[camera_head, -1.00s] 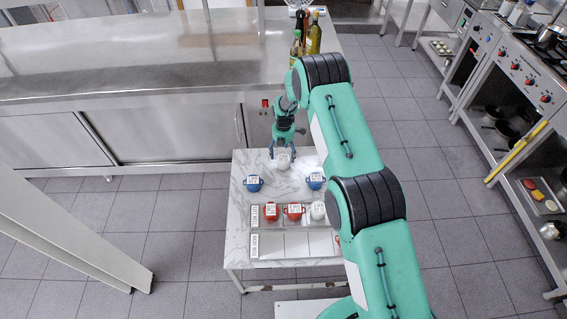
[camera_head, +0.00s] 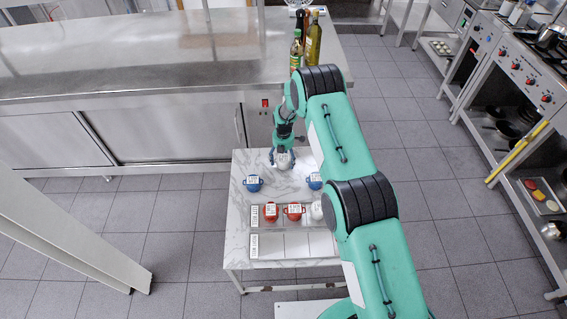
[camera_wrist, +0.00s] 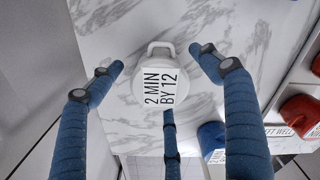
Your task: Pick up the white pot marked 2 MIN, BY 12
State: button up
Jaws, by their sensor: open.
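The white pot (camera_wrist: 158,82) stands on the marble table, its lid marked 2 MIN BY 12 in the wrist view. It also shows in the head view (camera_head: 284,164), partly hidden by the fingers. My gripper (camera_wrist: 158,72) is open, pointing down over the pot. Two blue fingers are spread to the left and right of it, and a third comes from below in the picture. I see gaps between the two side fingers and the pot; I cannot tell whether the third touches it.
A blue pot (camera_head: 253,183) stands to the left and another blue pot (camera_head: 315,181) to the right. Two red pots, one of them here (camera_head: 271,212), and a second white pot (camera_head: 317,210) stand in the row of a marked tray (camera_head: 252,216). A lower tray (camera_head: 297,245) looks empty where visible.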

aim_at(283, 158)
dwell(0.4)
jog(key=c, duration=1.5)
jog(key=shift+r, duration=0.15)
jog(key=shift+c, duration=0.2)
jog(key=shift+r, duration=0.75)
notch_tip(283, 158, up, 2)
jog(key=shift+p, duration=0.35)
jog(key=s+d+r+p, duration=0.1)
jog(key=s+d, duration=0.2)
jog(key=s, duration=1.2)
jog(key=shift+s+r, duration=0.15)
jog(key=shift+s, duration=0.2)
